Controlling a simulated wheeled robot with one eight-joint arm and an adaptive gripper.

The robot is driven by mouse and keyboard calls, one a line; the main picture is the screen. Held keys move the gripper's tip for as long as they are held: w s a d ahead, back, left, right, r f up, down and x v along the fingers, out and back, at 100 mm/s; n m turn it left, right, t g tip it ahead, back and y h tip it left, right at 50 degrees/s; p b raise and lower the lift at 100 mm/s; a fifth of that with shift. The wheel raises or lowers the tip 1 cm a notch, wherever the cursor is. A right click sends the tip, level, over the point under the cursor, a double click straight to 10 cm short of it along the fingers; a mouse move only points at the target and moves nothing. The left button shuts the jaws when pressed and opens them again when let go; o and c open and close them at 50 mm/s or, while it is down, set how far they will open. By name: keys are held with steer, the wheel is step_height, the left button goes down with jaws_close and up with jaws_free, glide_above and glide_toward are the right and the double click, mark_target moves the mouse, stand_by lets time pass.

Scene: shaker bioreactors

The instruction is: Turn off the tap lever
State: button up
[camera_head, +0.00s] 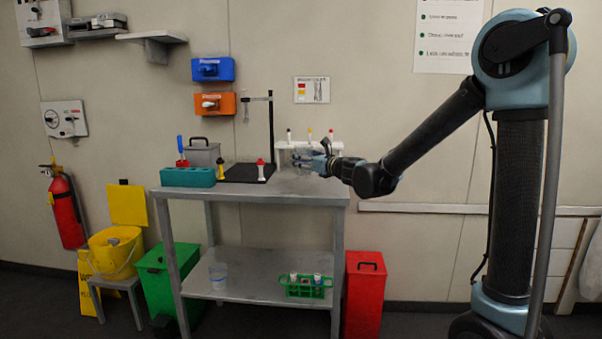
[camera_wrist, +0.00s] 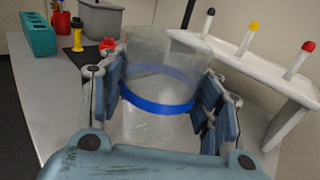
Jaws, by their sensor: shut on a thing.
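My gripper (camera_head: 312,158) reaches in from the right over the right part of the steel table's top. In the wrist view my gripper (camera_wrist: 161,92) is shut around a clear beaker (camera_wrist: 165,72) with a blue band, with a blue-grey finger on each side. I cannot identify a tap lever for certain in either view. A wall panel with dark knobs (camera_head: 64,119) is at the left in the head view, far from my gripper.
The steel table (camera_head: 262,199) carries a teal block (camera_head: 188,177), a grey box (camera_head: 202,155) and a black stand (camera_head: 271,130). A white rack (camera_wrist: 250,72) with several capped tubes is close to the right of my gripper. A red bin (camera_head: 365,295) stands right of the table.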

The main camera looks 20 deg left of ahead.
mark_target(304, 170)
steer(key=shift+f, duration=2.45)
steer(key=o, duration=1.2)
steer(key=shift+f, duration=0.1)
steer(key=v, duration=1.2)
steer(key=shift+d, duration=0.15)
